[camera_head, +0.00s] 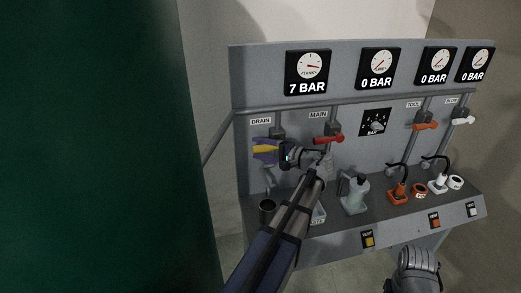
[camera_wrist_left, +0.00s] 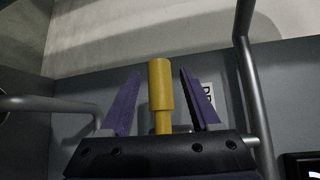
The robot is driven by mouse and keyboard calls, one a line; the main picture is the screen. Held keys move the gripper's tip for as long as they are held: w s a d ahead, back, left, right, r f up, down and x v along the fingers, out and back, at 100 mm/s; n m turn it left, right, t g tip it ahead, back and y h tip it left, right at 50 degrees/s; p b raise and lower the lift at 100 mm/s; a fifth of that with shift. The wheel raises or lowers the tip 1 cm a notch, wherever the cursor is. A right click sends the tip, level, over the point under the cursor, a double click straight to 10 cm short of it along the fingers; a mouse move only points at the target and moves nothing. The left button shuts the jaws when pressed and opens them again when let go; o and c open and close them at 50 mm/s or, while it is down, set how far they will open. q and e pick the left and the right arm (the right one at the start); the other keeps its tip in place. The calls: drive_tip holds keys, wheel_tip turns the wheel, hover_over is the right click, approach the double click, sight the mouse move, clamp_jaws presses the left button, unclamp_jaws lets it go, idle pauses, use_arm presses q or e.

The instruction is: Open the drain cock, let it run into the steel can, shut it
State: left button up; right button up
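The drain cock's yellow handle (camera_head: 264,149) is under the DRAIN label (camera_head: 261,121) at the panel's left end. It points left in the head view. In the left wrist view the handle (camera_wrist_left: 160,88) stands between my purple fingers. My left gripper (camera_head: 258,149) is open around it, with a gap on each side. The steel can (camera_head: 267,208), dark and open-topped, stands on the ledge below the drain. Its inside is too dark to read. My right gripper is out of view; only a grey part of my right arm shows at the bottom right.
A red MAIN handle (camera_head: 328,139) is just right of my left gripper. The gauge above the drain (camera_head: 308,66) reads 7 BAR; the others read 0 BAR. A dark green surface (camera_head: 95,150) fills the left.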

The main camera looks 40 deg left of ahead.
use_arm(q)
clamp_jaws()
idle(0.3)
idle(1.0)
